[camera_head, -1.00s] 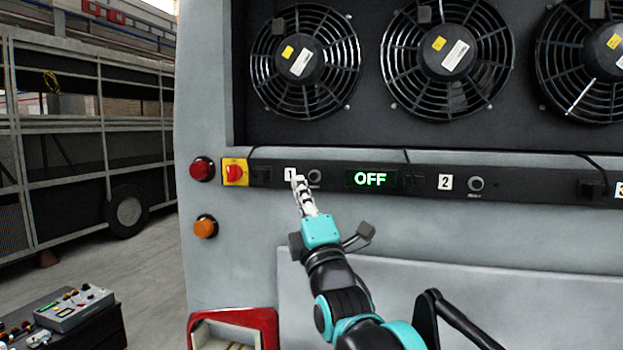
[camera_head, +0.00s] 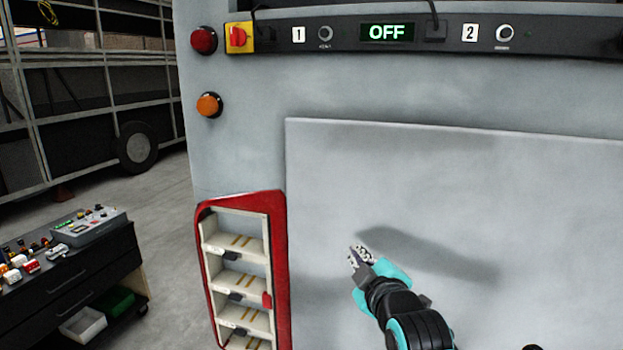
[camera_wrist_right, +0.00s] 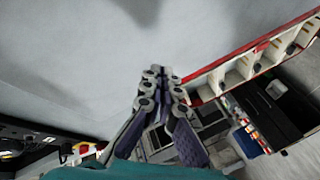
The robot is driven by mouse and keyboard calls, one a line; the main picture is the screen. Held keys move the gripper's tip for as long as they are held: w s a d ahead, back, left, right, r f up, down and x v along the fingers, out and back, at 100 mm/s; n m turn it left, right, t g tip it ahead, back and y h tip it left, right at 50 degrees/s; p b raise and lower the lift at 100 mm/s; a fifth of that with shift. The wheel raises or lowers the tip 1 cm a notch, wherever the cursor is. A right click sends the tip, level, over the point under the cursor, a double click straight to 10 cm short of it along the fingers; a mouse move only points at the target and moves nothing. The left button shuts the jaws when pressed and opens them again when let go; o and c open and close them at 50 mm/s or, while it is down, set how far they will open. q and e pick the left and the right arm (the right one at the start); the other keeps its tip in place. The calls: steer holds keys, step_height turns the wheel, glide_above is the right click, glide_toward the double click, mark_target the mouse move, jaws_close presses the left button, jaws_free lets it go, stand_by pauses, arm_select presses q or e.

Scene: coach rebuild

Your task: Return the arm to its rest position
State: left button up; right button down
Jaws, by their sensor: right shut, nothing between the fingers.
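My right gripper (camera_head: 361,254) is in front of the grey panel (camera_head: 450,160) at the rear of the coach, low in the head view. It is shut and empty. In the right wrist view its fingers (camera_wrist_right: 163,75) come together, with nothing between them. The gripper's shadow falls on the panel to its right. My left gripper is not in view.
A red-framed shelf compartment (camera_head: 278,290) stands left of my right gripper. A dark tool cart (camera_head: 75,285) stands at lower left on open floor.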

steer(key=s+d+f+m+g+h+b, duration=0.1)
steer(key=s+d+f+m+g+b, duration=0.2)
steer(key=f, duration=1.2)
steer(key=s+d+f+m+g+b, duration=0.2)
steer(key=s+f+m+b, duration=0.3)
steer(key=s+f, duration=0.5)
steer(key=s+d+f+m+g+h+b, duration=0.1)
steer(key=s+d+f+m+g+b, duration=0.2)
steer(key=f, duration=1.7)
steer(key=s+m+g+b, duration=0.1)
steer(key=s+b, duration=0.3)
steer(key=shift+s+d+f+h+b, duration=0.25)
steer(key=shift+d+h+b, duration=0.05)
steer(key=shift+b, duration=0.05)
